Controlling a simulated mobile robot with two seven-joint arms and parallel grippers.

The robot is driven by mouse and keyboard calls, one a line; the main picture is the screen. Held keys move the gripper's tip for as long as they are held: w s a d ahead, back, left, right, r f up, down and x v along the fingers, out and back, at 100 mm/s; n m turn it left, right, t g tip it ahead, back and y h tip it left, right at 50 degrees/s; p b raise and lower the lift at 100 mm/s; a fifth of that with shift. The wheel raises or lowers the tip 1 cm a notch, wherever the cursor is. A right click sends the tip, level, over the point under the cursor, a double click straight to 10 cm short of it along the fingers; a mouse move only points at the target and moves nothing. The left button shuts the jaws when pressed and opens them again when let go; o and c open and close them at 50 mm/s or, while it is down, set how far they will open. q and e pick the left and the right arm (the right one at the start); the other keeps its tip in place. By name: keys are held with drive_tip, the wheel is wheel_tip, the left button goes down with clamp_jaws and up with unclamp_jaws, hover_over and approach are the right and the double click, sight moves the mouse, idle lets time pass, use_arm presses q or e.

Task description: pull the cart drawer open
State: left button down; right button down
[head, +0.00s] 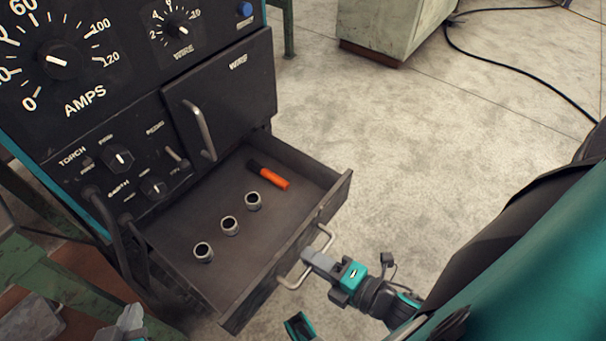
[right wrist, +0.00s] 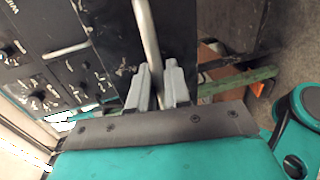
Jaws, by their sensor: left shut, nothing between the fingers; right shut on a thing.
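The cart drawer (head: 222,230) is pulled out from the dark front of the cart (head: 90,110), with its inside showing. Its metal bar handle (head: 325,240) is on the drawer's front. My right gripper (head: 309,259) is shut on this handle. In the right wrist view the grey fingers (right wrist: 157,85) are on either side of the handle bar (right wrist: 147,38). My left gripper (head: 130,320) is shut and empty at the bottom left edge of the head view, apart from the drawer and partly cut off.
Several small things lie in the drawer: metal sockets (head: 230,226) and an orange and black tool (head: 268,176). A closed panel with a handle (head: 200,130) is above. A green frame (head: 50,270) stands at left. A pale cabinet (head: 395,28) and black cable (head: 520,65) are farther back.

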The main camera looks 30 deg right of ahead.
drive_tip(key=shift+s+d, duration=0.1)
drive_tip(key=shift+s, duration=0.1)
drive_tip(key=c, duration=1.3)
unclamp_jaws()
drive_tip(key=shift+o, duration=0.2)
drive_tip(key=p+v, duration=0.1)
drive_tip(key=v, duration=1.2)
